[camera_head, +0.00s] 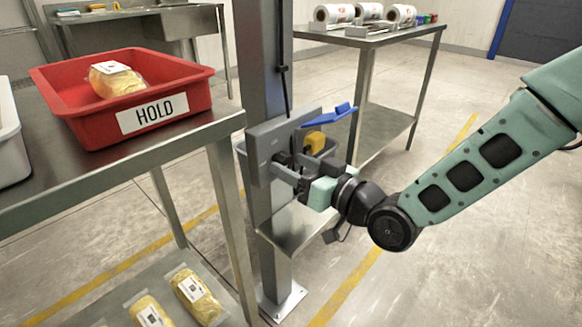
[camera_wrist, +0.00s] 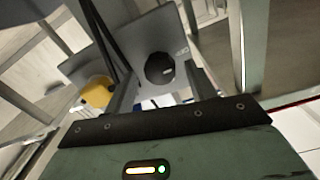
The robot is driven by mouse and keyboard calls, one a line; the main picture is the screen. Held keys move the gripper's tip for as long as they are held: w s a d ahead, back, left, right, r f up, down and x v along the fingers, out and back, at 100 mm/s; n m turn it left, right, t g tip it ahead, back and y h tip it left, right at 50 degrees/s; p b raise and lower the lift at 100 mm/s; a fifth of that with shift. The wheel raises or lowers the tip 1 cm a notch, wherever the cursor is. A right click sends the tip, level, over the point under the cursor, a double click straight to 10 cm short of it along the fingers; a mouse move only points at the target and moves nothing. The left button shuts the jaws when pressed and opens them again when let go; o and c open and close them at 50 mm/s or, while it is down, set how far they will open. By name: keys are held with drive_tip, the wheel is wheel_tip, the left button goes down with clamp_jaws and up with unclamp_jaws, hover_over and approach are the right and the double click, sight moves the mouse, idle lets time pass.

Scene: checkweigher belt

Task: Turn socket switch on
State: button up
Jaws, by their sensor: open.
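A grey plate (camera_head: 268,140) is fixed to the metal column, and a grey panel face (camera_wrist: 178,40) fills the upper middle of the wrist view. On that face is a round black switch-like part (camera_wrist: 160,69) with a small pale mark. In the head view my gripper (camera_head: 284,167) is at the front of the plate and hides much of its lower part. In the wrist view my gripper (camera_wrist: 158,78) is open, with one finger on either side of the black part. It looks empty; I cannot tell whether it touches.
A yellow item (camera_head: 315,140) and a blue flap (camera_head: 332,115) are just right of the plate. A dark cable runs down the column (camera_head: 262,60). A red HOLD tray (camera_head: 75,120) stands on the left table. A table with rolls (camera_head: 345,35) stands behind.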

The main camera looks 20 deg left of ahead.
drive_tip(key=shift+w+a, duration=0.25)
drive_tip(key=shift+a, duration=0.35)
drive_tip(key=c, duration=1)
